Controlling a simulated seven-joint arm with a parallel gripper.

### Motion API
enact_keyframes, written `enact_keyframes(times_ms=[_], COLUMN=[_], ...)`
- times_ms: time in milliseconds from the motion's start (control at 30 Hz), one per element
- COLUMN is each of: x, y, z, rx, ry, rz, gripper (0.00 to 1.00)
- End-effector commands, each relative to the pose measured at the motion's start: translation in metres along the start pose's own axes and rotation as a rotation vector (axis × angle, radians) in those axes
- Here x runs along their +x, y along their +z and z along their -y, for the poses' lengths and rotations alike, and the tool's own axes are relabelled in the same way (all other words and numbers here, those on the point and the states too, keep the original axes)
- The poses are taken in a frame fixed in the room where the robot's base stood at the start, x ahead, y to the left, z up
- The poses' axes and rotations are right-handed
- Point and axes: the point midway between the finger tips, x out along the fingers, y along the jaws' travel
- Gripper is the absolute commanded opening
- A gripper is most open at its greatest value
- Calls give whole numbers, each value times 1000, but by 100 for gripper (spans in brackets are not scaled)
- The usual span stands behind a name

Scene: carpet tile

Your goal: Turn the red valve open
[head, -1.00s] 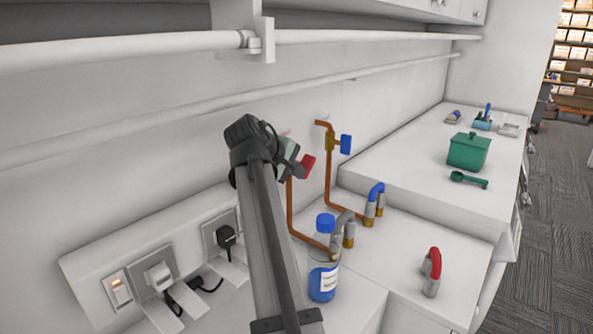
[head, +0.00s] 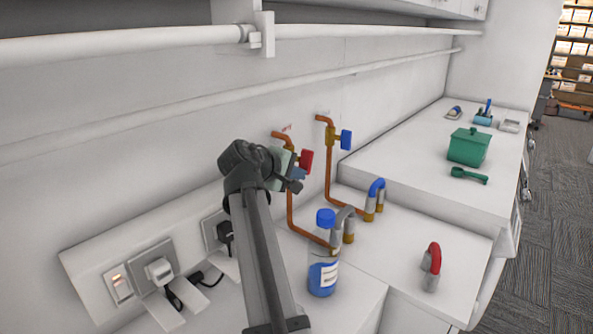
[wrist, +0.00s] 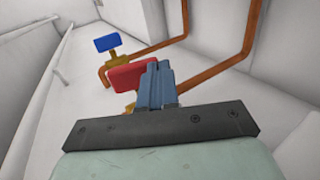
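The red valve handle (head: 306,161) is on the left copper pipe (head: 290,208) by the wall. It looks roughly upright in the head view. In the wrist view the red handle (wrist: 134,74) lies just left of and beyond my fingertips, partly covered by them. My gripper (head: 296,183) is just below and beside the handle. In the wrist view my gripper's fingers (wrist: 160,72) are together, with nothing seen between them. I cannot tell whether they touch the handle. The valve body is mostly hidden behind my gripper.
A blue valve (head: 346,139) is on the right copper pipe (head: 329,175), close by. A blue-capped bottle (head: 323,272) stands below, near a grey hooked pipe (head: 347,222). Wall sockets (head: 158,272) are at lower left. A green box (head: 468,147) is on the far counter.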

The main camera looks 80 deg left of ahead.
Motion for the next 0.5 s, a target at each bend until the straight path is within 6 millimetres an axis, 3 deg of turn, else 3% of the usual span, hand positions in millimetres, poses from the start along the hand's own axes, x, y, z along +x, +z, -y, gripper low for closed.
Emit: enact_keyframes(times_ms=[500], x=[10], y=[0], z=[8], rx=[1], ry=[-1], rz=[0], gripper=[0])
